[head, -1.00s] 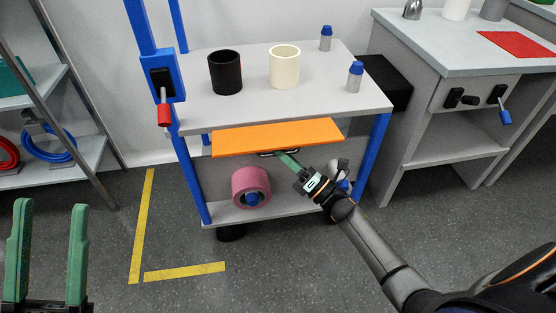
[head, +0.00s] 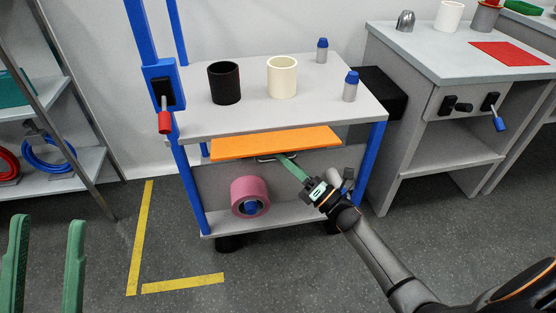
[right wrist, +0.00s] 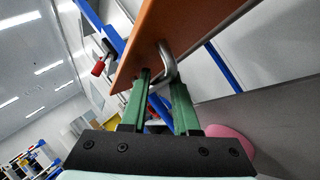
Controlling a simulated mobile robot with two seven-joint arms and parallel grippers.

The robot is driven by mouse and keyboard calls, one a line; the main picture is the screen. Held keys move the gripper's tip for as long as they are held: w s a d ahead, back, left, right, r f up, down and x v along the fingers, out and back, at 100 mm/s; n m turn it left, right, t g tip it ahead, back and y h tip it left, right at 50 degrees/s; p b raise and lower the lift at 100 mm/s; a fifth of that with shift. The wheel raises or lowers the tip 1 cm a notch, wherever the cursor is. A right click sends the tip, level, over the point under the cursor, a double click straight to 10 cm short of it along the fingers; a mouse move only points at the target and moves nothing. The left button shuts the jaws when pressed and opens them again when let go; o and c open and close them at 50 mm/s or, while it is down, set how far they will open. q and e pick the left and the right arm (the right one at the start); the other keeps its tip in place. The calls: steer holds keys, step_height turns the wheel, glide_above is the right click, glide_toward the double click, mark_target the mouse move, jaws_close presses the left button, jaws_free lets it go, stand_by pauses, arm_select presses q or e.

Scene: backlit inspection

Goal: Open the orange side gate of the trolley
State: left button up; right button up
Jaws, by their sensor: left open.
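The orange side gate (head: 275,143) is a long flat panel under the top shelf edge of the trolley (head: 250,122). It looks tilted outward, though its exact angle is hard to judge. Its metal handle (head: 268,158) sits at its lower edge. My right gripper (head: 287,162) is at this handle. In the right wrist view its green fingers (right wrist: 162,82) stand on both sides of the bent handle bar (right wrist: 169,62), with little space between, close under the orange panel (right wrist: 150,30). My left gripper (head: 47,228) is open and empty, at the lower left, away from the trolley.
A black cup (head: 224,82), a cream cup (head: 282,77) and two blue-capped bottles (head: 351,86) stand on the trolley top. A pink roll (head: 250,196) is on its lower shelf. A red-handled lever (head: 165,121) is on the left post. A grey workbench (head: 450,68) stands right.

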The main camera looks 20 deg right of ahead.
steer(key=s+d+f+b, duration=0.2)
steer(key=s+d+f, duration=0.3)
steer(key=d+f, duration=0.2)
steer(key=shift+s+d+f, duration=0.2)
steer(key=shift+s+f, duration=0.15)
steer(key=shift+f, duration=0.4)
stand_by(0.5)
steer(key=shift+c, duration=0.3)
